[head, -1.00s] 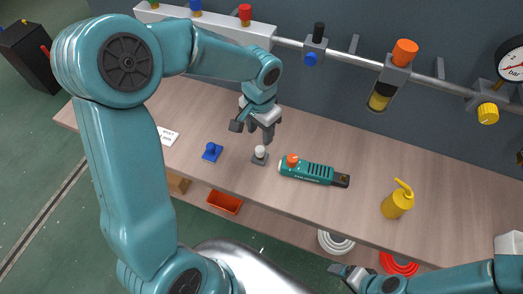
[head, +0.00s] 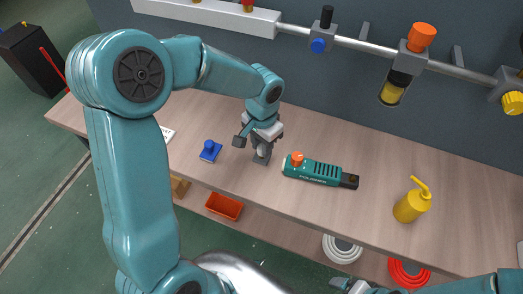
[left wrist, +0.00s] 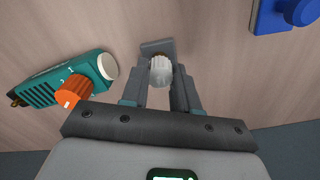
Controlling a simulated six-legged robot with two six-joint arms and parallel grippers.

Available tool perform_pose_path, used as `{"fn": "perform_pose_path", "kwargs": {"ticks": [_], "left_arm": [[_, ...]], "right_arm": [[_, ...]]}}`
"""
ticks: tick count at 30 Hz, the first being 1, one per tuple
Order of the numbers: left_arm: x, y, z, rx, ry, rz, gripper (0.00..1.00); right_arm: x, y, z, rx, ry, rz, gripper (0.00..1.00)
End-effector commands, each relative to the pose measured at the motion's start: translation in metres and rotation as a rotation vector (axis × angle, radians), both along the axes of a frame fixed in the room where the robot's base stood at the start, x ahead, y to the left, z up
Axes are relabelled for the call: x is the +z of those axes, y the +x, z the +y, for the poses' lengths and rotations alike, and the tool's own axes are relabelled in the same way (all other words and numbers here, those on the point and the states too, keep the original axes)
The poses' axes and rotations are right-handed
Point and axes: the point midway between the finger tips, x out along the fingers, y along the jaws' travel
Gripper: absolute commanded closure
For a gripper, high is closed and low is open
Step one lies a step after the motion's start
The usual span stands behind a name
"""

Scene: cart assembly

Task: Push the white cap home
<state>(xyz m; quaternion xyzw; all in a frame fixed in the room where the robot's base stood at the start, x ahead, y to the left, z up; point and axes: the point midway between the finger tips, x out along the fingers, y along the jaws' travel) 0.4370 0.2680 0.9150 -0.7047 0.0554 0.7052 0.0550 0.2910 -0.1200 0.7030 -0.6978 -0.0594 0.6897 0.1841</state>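The white cap (left wrist: 160,71) sits upright on a small grey block (left wrist: 156,46) on the bench. In the head view the cap (head: 263,151) is partly hidden by my fingers. My left gripper (head: 262,152) points down over it, with one finger on each side of the cap. In the left wrist view the left gripper's fingertips (left wrist: 160,76) lie close against the cap's sides, with no clear gap. My right gripper (head: 345,284) shows only in part at the bottom edge of the head view, and its opening is not clear.
A teal device (head: 318,171) with an orange knob lies just right of the block. A blue piece (head: 209,151) is to the left. A yellow bottle (head: 411,204) stands further right. A rail (head: 350,43) with fittings runs along the back. An orange-red bin (head: 224,206) sits below the front edge.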

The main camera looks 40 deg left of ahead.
Motion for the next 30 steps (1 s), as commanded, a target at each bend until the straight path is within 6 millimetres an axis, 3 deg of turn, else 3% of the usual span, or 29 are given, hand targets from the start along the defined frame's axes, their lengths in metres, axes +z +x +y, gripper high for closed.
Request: {"fn": "perform_pose_path", "kwargs": {"ticks": [8, 19, 30], "left_arm": [[0.002, 0.0, 0.0, 0.0, 0.0, 0.0, 1.0], [0.043, 0.0, 0.0, -0.001, 0.001, -0.001, 1.0], [0.042, 0.0, 0.0, -0.001, 0.0, 0.0, 1.0]], "right_arm": [[0.002, 0.0, 0.0, 0.0, 0.0, 0.0, 0.15], [0.032, 0.0, 0.0, 0.0, 0.0, 0.0, 0.15], [0.03, 0.0, 0.0, 0.0, 0.0, 0.0, 0.15]]}}
